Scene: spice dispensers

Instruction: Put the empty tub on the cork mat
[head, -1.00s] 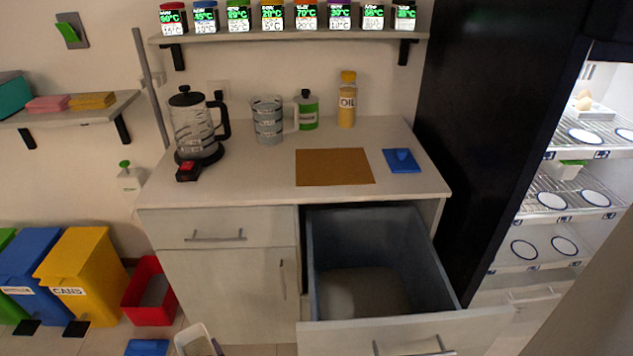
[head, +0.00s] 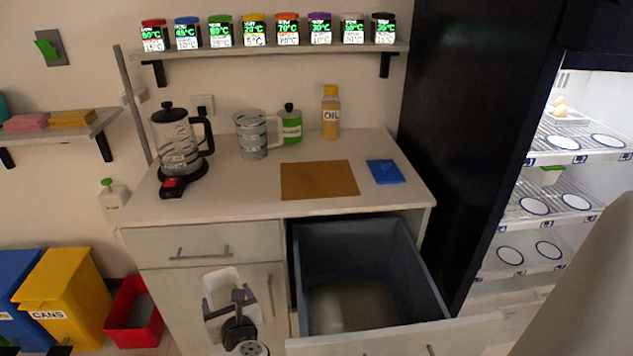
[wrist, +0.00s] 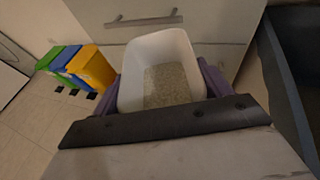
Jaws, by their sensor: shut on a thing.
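The cork mat (head: 318,181) lies flat and bare on the counter, right of its middle. The white tub (head: 221,283) is held in front of the left cabinet door, lower than the counter top. In the wrist view I look down into the tub (wrist: 158,50). Its bottom looks beige and speckled; I cannot tell whether that is contents or just its surface. My gripper (wrist: 160,84) is shut on the tub, with purple fingers at its left and right sides. The mat is not in the wrist view.
An open drawer (head: 441,338) juts out below the counter, right of the tub. A blue item (head: 385,171) lies right of the mat.

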